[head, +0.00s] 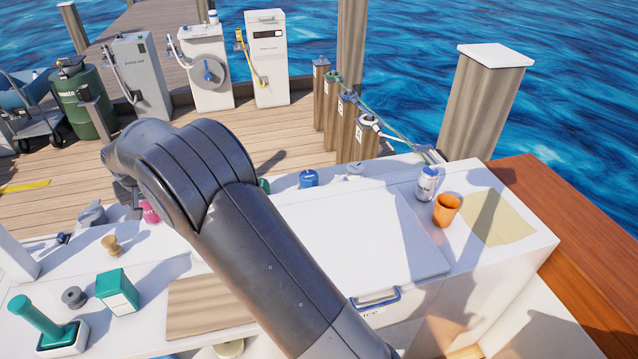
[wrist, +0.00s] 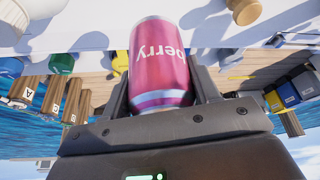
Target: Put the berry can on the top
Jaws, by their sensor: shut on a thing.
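The berry can (wrist: 160,62) is pink with silver ends and fills the middle of the wrist view, its "berry" lettering upside down there. My gripper (wrist: 163,92) is shut on it, one finger on each side. In the head view only a small pink part of the can (head: 150,211) shows beside my arm, over the left part of the white top. The white top (head: 290,210) runs across the head view, with a large lid (head: 365,235) marked "ice" below its handle. My arm hides much of its middle. Whether the can touches the surface cannot be told.
A silver-blue can (head: 427,184) and orange cup (head: 446,209) stand at the right. A blue jar (head: 308,179) is at the back edge. At left are a teal box (head: 117,292), a teal-handled tool (head: 40,325) and a wooden piece (head: 111,245). The lid is clear.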

